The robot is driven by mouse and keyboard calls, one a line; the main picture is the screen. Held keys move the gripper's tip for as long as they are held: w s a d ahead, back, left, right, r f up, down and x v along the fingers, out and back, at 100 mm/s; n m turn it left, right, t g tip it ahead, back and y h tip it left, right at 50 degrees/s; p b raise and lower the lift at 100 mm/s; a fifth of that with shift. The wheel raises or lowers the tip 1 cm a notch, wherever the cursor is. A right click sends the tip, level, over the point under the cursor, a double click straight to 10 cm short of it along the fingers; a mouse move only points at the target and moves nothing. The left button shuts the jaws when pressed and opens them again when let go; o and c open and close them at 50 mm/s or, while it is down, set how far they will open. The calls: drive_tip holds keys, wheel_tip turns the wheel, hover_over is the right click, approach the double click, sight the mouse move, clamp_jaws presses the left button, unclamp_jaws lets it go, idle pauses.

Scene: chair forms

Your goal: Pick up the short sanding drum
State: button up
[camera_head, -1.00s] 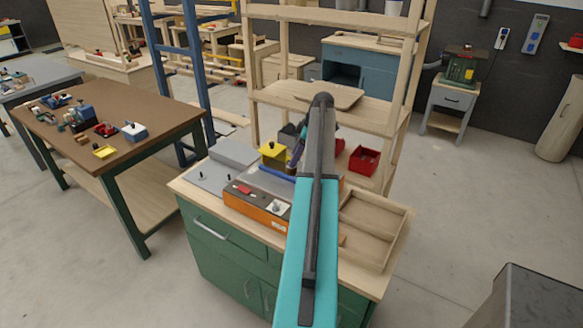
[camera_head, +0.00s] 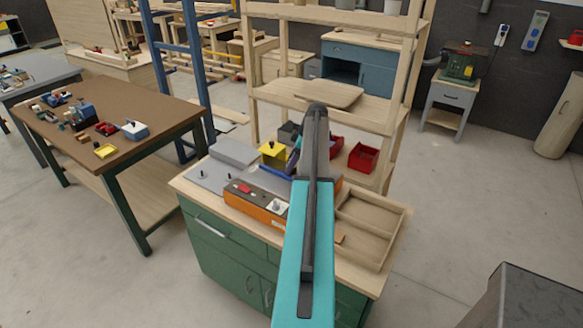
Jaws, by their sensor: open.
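I cannot make out the short sanding drum for certain in the head view; my arm covers the middle of the bench top. My teal and dark grey arm reaches over the green workbench (camera_head: 222,262) with its pale wooden top. My gripper is hidden behind the arm, so its place relative to the drum does not show. An orange-sided machine (camera_head: 258,205) with a grey top, a red switch and a dark knob sits on the bench, partly behind the arm.
A wooden divided tray (camera_head: 384,243) fills the bench's right side. Behind the machine are a yellow block (camera_head: 272,154) and a red bin (camera_head: 363,157). A wooden shelf rack (camera_head: 398,95) rises at the back. A brown-topped table (camera_head: 130,158) stands left, with open floor between.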

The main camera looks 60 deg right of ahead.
drive_tip(key=c, duration=1.2)
drive_tip(key=shift+r, duration=0.2)
drive_tip(key=shift+r+b, duration=0.9)
drive_tip(key=s+d+r+b, duration=0.1)
drive_tip(key=s+b, duration=0.1)
drive_tip(key=s, duration=0.3)
drive_tip(key=s+d+r+b, duration=0.1)
drive_tip(key=s+d+b, duration=0.1)
drive_tip(key=s, duration=0.3)
drive_tip(key=s+d+b, duration=0.2)
drive_tip(key=s, duration=0.3)
drive_tip(key=shift+d+r, duration=0.1)
drive_tip(key=shift+r, duration=0.3)
